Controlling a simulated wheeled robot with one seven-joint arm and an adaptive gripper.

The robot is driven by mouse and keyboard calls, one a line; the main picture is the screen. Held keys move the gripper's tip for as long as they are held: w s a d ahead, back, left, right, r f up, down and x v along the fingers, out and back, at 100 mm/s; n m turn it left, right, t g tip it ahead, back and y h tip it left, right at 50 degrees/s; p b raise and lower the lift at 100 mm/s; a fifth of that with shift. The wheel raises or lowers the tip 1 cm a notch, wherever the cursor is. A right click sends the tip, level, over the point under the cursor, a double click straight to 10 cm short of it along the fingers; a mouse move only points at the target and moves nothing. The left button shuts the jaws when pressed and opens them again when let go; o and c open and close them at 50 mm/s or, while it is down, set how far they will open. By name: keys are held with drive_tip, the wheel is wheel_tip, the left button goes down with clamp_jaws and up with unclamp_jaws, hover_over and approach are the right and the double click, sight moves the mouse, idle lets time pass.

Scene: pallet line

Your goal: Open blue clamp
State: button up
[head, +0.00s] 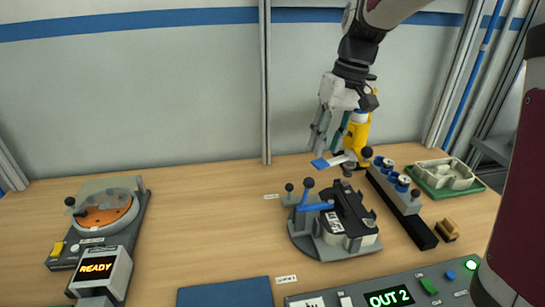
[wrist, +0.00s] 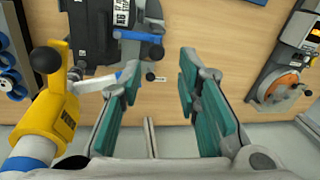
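A clamp with a blue lever (head: 316,206) and dark ball knobs sits on a grey fixture (head: 303,240) holding a black and white part (head: 350,215). The blue lever also shows at the top of the wrist view (wrist: 137,36), lying across the fixture's near edge. My gripper (head: 328,138) is above the table behind the fixture, pointing down. In the wrist view my gripper (wrist: 158,98) has its teal pads wide apart with nothing between them. The lever is beyond the fingertips, apart from them.
A yellow post (head: 358,133) with a white, blue-tipped bar (head: 322,163) stands close beside my gripper. A rack of blue cylinders (head: 402,197) and a green tray (head: 482,186) are right. A READY station (head: 95,270) is left. The table between station and fixture is clear.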

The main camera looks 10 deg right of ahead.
sight(306, 193)
drive_tip(key=shift+g, duration=0.3)
drive_tip(key=a+f, duration=0.1)
drive_tip(key=f, duration=0.4)
drive_tip(key=w+f, duration=0.1)
drive_tip(key=f, duration=0.5)
drive_tip(key=w+a+f, duration=0.1)
drive_tip(key=f, duration=0.4)
drive_tip(key=shift+a+f, duration=0.25)
drive_tip(key=shift+a, duration=0.1)
drive_tip(key=shift+w, duration=0.1)
clamp_jaws()
